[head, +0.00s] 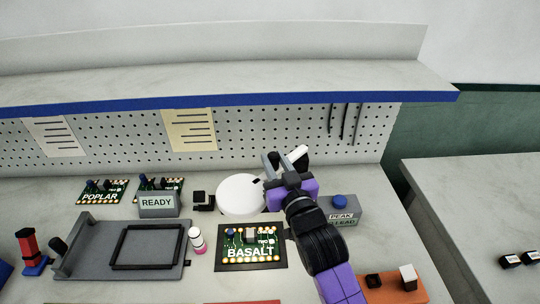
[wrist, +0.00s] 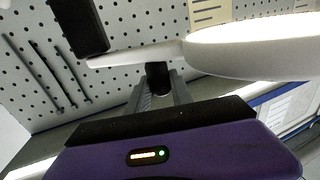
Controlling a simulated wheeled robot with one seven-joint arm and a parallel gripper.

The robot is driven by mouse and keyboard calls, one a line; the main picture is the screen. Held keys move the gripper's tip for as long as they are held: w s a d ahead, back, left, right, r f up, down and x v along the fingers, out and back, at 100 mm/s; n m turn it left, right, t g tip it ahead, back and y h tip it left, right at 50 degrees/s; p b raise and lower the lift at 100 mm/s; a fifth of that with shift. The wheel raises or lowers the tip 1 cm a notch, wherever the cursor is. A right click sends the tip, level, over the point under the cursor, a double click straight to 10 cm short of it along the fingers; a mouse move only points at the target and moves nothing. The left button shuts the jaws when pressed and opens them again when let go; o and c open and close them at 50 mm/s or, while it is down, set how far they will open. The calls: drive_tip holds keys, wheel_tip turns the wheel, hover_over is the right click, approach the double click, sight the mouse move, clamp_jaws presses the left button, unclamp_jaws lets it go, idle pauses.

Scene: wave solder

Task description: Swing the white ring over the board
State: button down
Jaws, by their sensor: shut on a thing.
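The white ring (head: 241,195) shows in the head view as a round white disc, just left of my gripper (head: 280,168). It lies on the far side of the green BASALT board (head: 250,235), not over the board's middle. The board sits flat in a dark frame. The exact contact is partly hidden.
A grey READY block (head: 157,205) and a grey fixture (head: 95,255) stand left. A small pink-and-white bottle (head: 197,240) is close to the board's left side. A PEAK LEAD box (head: 342,211) with a blue button is right of my gripper. A shelf (head: 230,98) overhangs the back.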

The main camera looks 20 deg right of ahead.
drive_tip(key=shift+s+d+r, duration=0.1)
drive_tip(key=shift+s+d, duration=0.1)
drive_tip(key=shift+d, duration=0.4)
drive_tip(key=shift+d+r, duration=0.1)
drive_tip(key=shift+d, duration=0.05)
idle(1.2)
drive_tip(key=c, duration=1.1)
unclamp_jaws()
drive_tip(key=shift+c, duration=0.2)
drive_tip(key=shift+a, duration=0.2)
drive_tip(key=s+b, duration=0.1)
drive_tip(key=s, duration=0.6)
drive_tip(key=shift+s+a, duration=0.2)
drive_tip(key=shift+s, duration=0.2)
